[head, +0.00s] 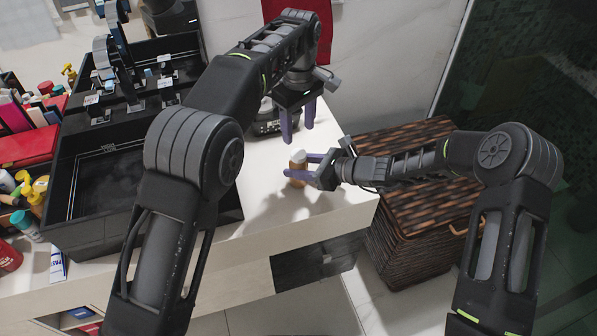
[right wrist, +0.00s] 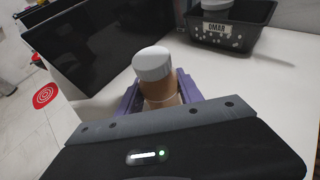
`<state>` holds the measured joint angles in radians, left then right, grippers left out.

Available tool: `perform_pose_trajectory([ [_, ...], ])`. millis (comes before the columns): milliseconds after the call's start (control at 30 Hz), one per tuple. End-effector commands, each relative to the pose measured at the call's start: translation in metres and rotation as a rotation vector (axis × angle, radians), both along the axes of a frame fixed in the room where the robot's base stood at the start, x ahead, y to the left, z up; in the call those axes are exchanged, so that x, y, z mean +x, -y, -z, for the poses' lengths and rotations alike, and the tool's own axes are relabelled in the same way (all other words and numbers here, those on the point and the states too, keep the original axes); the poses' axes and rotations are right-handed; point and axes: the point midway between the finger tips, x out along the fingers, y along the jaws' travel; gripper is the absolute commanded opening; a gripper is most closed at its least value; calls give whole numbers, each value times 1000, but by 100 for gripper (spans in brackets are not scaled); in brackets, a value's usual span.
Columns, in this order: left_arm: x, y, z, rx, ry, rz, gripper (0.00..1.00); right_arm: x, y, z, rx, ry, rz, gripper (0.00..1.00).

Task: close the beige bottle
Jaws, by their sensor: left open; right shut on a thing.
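The beige bottle (head: 298,165) stands upright on the white counter near its right end, with a pale cap (head: 299,155) on top. In the right wrist view the tan bottle (right wrist: 158,88) and its light grey cap (right wrist: 152,63) show close up. The cap sits over the mouth; I cannot tell how tightly. My right gripper (head: 302,168) is shut on the bottle's body, with its purple fingers on either side. My left gripper (head: 298,122) is open and empty above and behind the bottle, fingers pointing down, apart from the cap.
A black bin labelled OMAR (right wrist: 232,32) stands on the counter behind the bottle. A woven brown basket (head: 410,225) stands at the right. The counter around the bottle is clear.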

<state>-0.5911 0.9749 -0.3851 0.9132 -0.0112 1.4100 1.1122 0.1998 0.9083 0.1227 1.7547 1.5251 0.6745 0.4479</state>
Motion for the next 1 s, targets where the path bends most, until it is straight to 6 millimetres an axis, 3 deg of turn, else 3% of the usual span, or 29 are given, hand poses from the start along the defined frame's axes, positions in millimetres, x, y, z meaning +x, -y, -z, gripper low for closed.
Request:
perform_pose_trajectory([
  [200, 0, 0, 0, 0, 0, -557, 54, 0, 0, 0, 0, 0, 0, 0],
  [433, 0, 0, 0, -1, -1, -984, 54, 0, 0, 0, 0, 0, 0, 0],
  [600, 0, 0, 0, -2, -1, -1110, 54, 0, 0, 0, 0, 0, 0, 0],
  [1000, 0, 0, 1, -1, -1, -1125, 54, 0, 0, 0, 0, 0, 0, 0],
])
